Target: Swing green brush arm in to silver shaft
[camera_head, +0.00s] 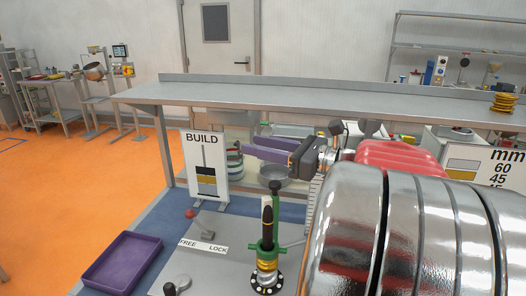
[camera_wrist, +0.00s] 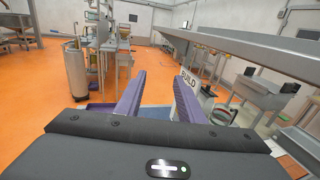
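The green brush arm (camera_head: 276,206) is a thin green upright on a small stand in the head view, with a green collar lower down and a short green piece reaching right. A black post with a gold tip (camera_head: 268,222) stands right beside it, over gold rings (camera_head: 267,266) and a round black base. I cannot make out a separate silver shaft. My gripper (camera_head: 254,144) is above and behind the stand, pointing left, away from the green parts. In the wrist view my gripper (camera_wrist: 161,78) has its purple fingers apart, with nothing between them.
A purple tray (camera_head: 122,263) sits front left. A BUILD sign (camera_head: 203,172) stands behind. A long steel bench (camera_head: 330,94) crosses the back.

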